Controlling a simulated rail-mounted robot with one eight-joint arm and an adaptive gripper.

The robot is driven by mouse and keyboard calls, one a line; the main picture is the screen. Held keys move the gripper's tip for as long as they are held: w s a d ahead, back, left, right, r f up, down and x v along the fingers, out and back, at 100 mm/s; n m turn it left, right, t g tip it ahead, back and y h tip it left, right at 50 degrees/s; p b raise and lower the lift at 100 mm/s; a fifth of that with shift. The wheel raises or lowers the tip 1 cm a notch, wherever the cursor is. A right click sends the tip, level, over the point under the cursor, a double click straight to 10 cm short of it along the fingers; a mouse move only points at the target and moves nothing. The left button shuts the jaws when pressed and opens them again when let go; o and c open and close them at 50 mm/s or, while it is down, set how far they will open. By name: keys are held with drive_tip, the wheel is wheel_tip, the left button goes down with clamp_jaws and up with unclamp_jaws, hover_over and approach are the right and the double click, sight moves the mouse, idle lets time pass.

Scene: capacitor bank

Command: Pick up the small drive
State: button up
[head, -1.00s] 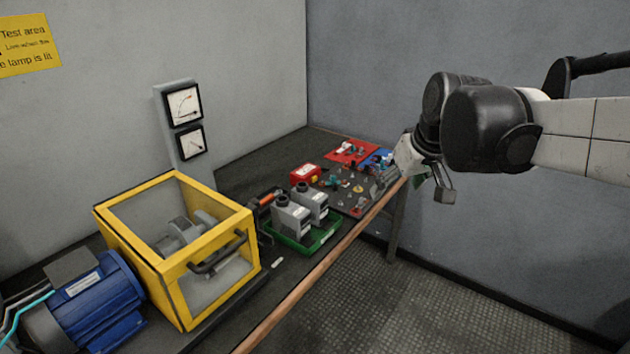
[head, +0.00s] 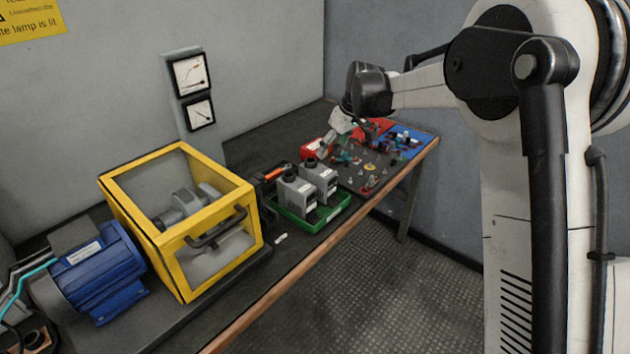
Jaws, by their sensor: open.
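Two grey box-shaped units with dark round tops, which look like drives, stand side by side in a green tray (head: 312,231) on the bench. The nearer grey unit (head: 297,195) is at the left and the farther grey unit (head: 320,179) at the right. I cannot tell which of them, if either, is the small drive. My gripper (head: 325,153) is open and seems empty. It hangs over the bench behind the tray, near the red box, apart from both grey units. Its fingertips are small and partly blend with the things behind.
A yellow-framed guard box (head: 207,237) and a blue motor (head: 98,270) stand left of the tray. A red box (head: 313,148), a board with small parts (head: 371,171) and red and blue mats lie beyond. Two wall meters (head: 190,74) hang behind. The bench's front edge is clear.

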sight(318, 168)
drive_tip(key=shift+w+a+f+n, duration=0.15)
drive_tip(key=shift+w+a+f, duration=0.3)
drive_tip(key=shift+w+f, duration=0.15)
drive_tip(key=shift+w+a+f+n, duration=0.15)
drive_tip(key=shift+w+a+f, duration=0.3)
drive_tip(key=shift+f, duration=0.2)
drive_tip(key=b+x, duration=0.1)
drive_tip(key=x, duration=0.7)
drive_tip(key=shift+s+f, duration=0.1)
drive_tip(key=shift+s+b+x, duration=0.2)
drive_tip(key=shift+b+x, duration=0.05)
drive_tip(key=shift+x, duration=1.1)
drive_tip(key=shift+s+b+x, duration=0.15)
drive_tip(key=shift+b+x, duration=0.05)
drive_tip(key=shift+x, duration=1.2)
drive_tip(key=shift+c, duration=0.3)
clamp_jaws()
